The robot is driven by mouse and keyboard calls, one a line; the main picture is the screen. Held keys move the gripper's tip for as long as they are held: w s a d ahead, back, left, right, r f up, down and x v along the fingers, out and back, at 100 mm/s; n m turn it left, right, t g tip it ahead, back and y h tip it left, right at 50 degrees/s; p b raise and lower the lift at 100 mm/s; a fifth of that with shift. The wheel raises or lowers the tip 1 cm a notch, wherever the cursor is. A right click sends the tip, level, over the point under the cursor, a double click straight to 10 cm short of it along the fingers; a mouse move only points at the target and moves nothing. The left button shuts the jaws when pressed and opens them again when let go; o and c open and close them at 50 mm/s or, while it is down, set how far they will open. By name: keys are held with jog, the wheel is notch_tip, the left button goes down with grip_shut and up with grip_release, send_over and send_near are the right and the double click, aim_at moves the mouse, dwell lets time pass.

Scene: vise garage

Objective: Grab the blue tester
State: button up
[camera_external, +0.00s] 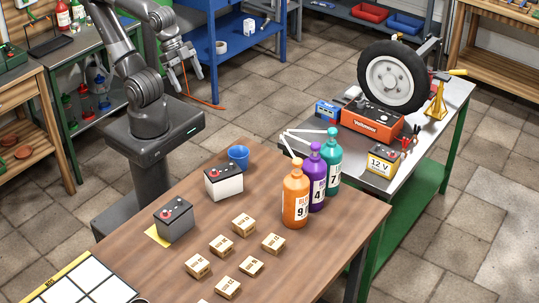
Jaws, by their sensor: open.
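The blue tester is most likely the small blue box (326,111) with a pale label, standing at the left end of the metal bench (378,182) in the external view. It is beside an orange unit (371,122) and behind the tall bottles.
Orange, purple and teal bottles (295,195) stand at the wooden table's right edge, near the metal bench. Two batteries (224,182), a blue cup (238,157) and several small boxes (244,224) are on the wooden table. A wheel (392,76) and a yellow 12 V battery (384,159) flank the orange unit.

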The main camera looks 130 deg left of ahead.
jog(key=c, duration=0.5)
jog(key=shift+o, duration=0.2)
